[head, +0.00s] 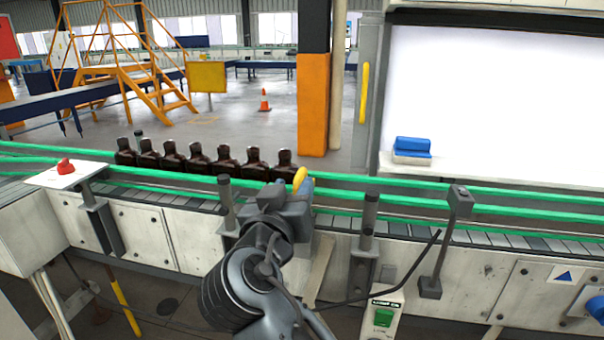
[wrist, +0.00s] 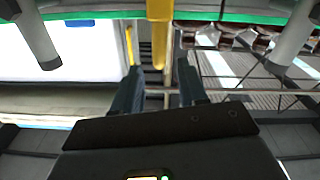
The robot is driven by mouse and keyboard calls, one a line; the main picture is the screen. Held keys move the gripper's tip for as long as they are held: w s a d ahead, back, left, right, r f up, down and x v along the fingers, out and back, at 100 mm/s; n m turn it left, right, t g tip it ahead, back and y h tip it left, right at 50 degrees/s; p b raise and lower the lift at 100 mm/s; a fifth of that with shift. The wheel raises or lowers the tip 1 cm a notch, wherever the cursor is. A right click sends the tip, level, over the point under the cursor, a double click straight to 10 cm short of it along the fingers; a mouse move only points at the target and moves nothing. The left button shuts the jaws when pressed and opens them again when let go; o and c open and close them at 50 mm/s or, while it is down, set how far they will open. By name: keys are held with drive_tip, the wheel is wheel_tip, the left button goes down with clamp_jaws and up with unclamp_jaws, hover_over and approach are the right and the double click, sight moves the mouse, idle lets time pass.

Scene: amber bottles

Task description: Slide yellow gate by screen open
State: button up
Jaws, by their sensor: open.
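A yellow upright bar (head: 364,92) is on the grey post at the left edge of the white screen (head: 490,100). It also shows as a thin bar in the wrist view (wrist: 130,45), where the scene is upside down. A nearer yellow piece (head: 299,178) shows at the green rail just beyond my gripper (head: 292,197). In the wrist view this nearer piece (wrist: 159,40) ends in the gap between my fingertips (wrist: 160,72). My gripper is open. I cannot tell whether either finger touches the piece. My arm hides its lower part in the head view.
A conveyor with green rails (head: 400,185) runs across the front. Several dark bottles (head: 197,157) stand on it to the left. Grey posts (head: 366,225) rise on either side of my gripper. A blue block (head: 412,144) sits at the screen's base. A red button (head: 66,166) is at left.

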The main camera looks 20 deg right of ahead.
sight(297, 181)
drive_tip(key=p+x, duration=0.1)
drive_tip(key=x, duration=0.5)
drive_tip(key=shift+r+p, duration=0.1)
drive_tip(key=shift+p, duration=0.2)
drive_tip(key=shift+w+d, duration=0.4)
drive_tip(key=shift+w, duration=0.1)
drive_tip(key=shift+c, duration=0.4)
clamp_jaws()
